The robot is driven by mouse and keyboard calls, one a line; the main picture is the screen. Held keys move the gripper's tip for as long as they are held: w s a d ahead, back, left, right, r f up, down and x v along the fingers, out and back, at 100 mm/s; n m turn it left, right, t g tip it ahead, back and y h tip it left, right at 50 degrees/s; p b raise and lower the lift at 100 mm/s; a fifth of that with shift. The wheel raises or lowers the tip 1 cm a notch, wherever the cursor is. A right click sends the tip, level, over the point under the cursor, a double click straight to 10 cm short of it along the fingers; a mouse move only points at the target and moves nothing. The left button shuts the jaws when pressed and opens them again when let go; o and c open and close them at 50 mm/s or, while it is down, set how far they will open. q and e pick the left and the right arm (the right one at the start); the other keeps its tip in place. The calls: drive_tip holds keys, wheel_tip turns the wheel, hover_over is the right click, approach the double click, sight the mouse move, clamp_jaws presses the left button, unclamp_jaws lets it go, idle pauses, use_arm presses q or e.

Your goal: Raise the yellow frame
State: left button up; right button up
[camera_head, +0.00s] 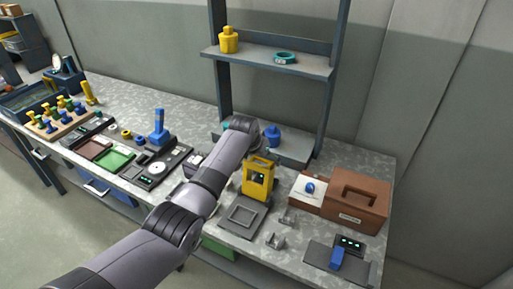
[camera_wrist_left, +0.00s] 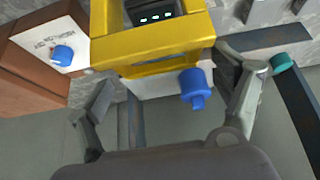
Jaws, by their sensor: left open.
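The yellow frame (camera_head: 257,191) stands upright on the bench, just right of the end of my left arm. A dark panel with green lights shows inside it. In the left wrist view the frame's yellow bar (camera_wrist_left: 160,45) crosses the top of the picture. My left gripper (camera_wrist_left: 167,72) is open, its fingers apart on either side of the bar; I cannot tell if either touches it. In the head view my own wrist mostly hides its fingers. My right gripper does not show.
A blue bottle (camera_head: 271,136) stands on the low shelf behind the frame. A brown box (camera_head: 365,205) with a blue-knob panel (camera_head: 309,188) is to the right. A grey square plate (camera_head: 242,215) lies in front. A shelf rack (camera_head: 327,100) rises behind.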

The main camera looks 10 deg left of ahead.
use_arm(q)
drive_tip(key=v, duration=0.9)
drive_tip(key=shift+r, duration=0.2)
